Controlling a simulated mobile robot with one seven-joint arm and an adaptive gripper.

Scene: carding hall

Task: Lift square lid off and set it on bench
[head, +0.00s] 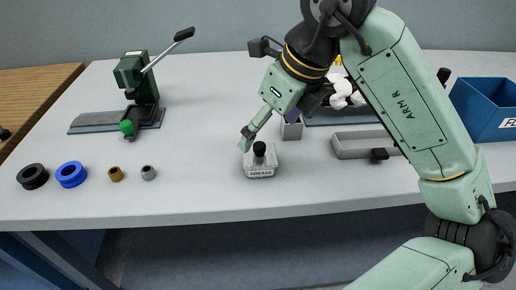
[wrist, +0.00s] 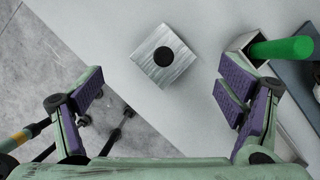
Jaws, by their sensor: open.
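A small pale metal box labelled GREASE (head: 261,173) stands near the front edge of the bench (head: 190,195). Its square lid (wrist: 150,68) has a round black knob (head: 259,149) in the middle; the knob also shows in the wrist view (wrist: 163,56). My gripper (head: 268,128) is open and empty, tilted down above and behind the box. In the wrist view my gripper (wrist: 162,90) has its purple-padded fingers wide apart, with the lid ahead between them, untouched. The lid appears to be on the box.
A grey open holder (head: 291,131) stands close behind the box; a green rod (wrist: 282,48) shows at it in the wrist view. A shallow grey tray (head: 352,146) and blue bin (head: 487,108) are right. Several rings (head: 71,174) and a green press (head: 138,78) are left.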

